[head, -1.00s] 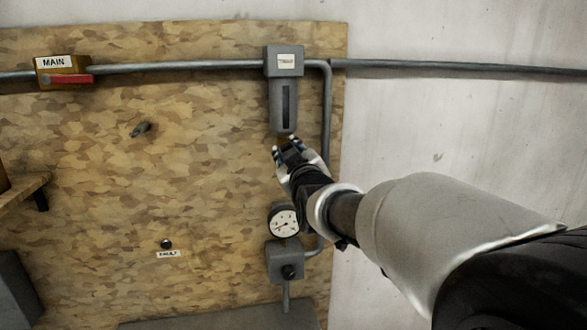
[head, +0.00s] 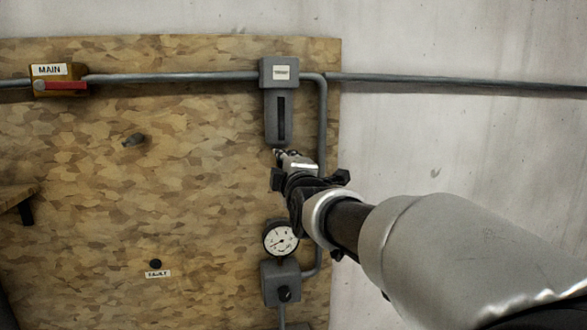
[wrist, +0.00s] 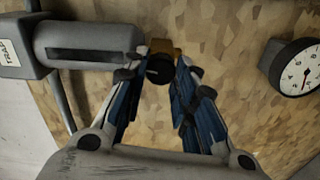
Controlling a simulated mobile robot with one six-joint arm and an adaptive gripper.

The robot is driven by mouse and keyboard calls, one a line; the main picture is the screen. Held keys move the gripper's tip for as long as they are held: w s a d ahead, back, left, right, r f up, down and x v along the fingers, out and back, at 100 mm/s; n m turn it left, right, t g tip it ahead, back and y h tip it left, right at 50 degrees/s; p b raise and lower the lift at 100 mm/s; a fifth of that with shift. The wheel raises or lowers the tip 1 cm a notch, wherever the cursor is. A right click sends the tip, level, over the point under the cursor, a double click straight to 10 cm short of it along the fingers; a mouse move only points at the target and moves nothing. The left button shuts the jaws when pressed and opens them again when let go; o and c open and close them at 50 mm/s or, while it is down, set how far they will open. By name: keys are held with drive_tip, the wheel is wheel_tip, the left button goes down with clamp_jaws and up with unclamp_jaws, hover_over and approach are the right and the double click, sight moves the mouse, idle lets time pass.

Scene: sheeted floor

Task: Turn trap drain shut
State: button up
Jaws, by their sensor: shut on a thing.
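The trap is a grey box with a grey cylinder below it (head: 278,115), labelled "TRAP", on the board's right side in the head view. It lies sideways at the upper left in the wrist view (wrist: 90,42). The drain, a dark knob on a brass fitting (wrist: 160,68), is at the cylinder's end. My gripper (wrist: 162,74) has one finger at each side of the knob and is shut on it. In the head view my gripper (head: 282,153) is right under the cylinder and hides the drain.
A grey pipe (head: 323,125) runs down close to the right of the trap. A round gauge (head: 280,239) and a grey valve box (head: 281,283) are below. The red-handled MAIN valve (head: 60,86) is at the upper left. Bare board lies left of the trap.

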drive_tip(key=shift+n, duration=0.7)
drive_tip(key=o, duration=1.1)
drive_tip(key=shift+c, duration=0.2)
drive_tip(key=v, duration=1.2)
